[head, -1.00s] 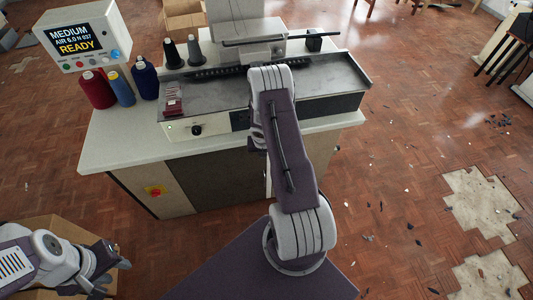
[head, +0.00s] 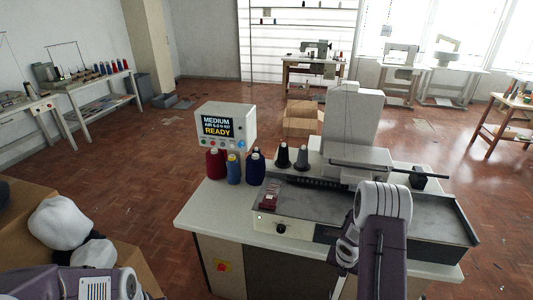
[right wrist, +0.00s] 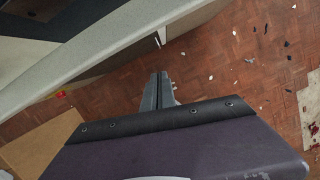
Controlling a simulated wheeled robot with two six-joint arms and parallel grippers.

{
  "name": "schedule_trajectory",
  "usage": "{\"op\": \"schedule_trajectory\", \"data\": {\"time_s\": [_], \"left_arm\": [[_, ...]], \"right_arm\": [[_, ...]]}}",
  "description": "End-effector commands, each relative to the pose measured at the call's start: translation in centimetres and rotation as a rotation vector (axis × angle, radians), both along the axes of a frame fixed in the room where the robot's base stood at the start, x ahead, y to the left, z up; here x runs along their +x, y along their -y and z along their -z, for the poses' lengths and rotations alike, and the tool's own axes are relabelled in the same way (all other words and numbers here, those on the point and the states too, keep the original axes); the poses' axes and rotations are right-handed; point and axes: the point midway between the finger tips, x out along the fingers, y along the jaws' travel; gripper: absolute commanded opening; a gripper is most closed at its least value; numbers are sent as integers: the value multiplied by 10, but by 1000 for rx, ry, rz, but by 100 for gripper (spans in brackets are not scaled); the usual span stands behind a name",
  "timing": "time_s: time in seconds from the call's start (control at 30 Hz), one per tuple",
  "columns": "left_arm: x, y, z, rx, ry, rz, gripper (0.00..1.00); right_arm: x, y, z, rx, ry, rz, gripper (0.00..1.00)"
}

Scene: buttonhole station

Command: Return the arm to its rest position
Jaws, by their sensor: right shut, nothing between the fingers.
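My right arm rises from the lower right of the head view, in front of the buttonhole machine (head: 350,125). Its wrist hides part of the machine's front and grey bed. In the right wrist view my right gripper (right wrist: 158,78) is shut and empty, its two fingers together. It is over the parquet floor, apart from the pale table edge above it. Part of my left arm shows at the bottom left of the head view. Its gripper is below the frame.
The worktable (head: 205,208) carries a control box (head: 226,125) reading MEDIUM and READY, thread cones (head: 233,168) and a small dark red piece (head: 270,197). A cardboard box (head: 135,262) with white bundles (head: 60,222) stands at left. Open floor (head: 480,205) lies to the right.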

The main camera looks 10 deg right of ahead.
Motion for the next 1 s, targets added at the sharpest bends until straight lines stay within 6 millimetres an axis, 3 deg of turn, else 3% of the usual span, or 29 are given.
{"op": "schedule_trajectory", "data": {"time_s": [0.07,0.13,0.2,0.27,0.37,0.43,0.57,0.7,0.83,1.0], "left_arm": [[0,0,0,0,0,0,36],[0,0,0,0,0,0,36],[0,0,0,0,0,0,36],[0,0,0,0,0,0,36],[0,0,0,0,0,0,36],[0,0,0,0,0,0,36],[0,0,0,0,0,0,36],[0,0,0,0,0,0,36],[0,0,0,0,0,0,36],[0,0,0,0,0,0,36]], "right_arm": [[12,-8,-9,-9,20,-33,0],[36,-20,-33,-33,72,-80,0],[58,-45,-72,-51,142,-131,0],[66,-75,-109,-43,202,-120,0],[45,-123,-156,70,283,176,0],[14,-151,-176,201,309,531,0],[-52,-183,-180,399,258,1258,0],[-109,-197,-163,433,150,1978,0],[-123,-203,-160,419,127,2325,0],[-123,-202,-160,419,138,2429,0]]}}
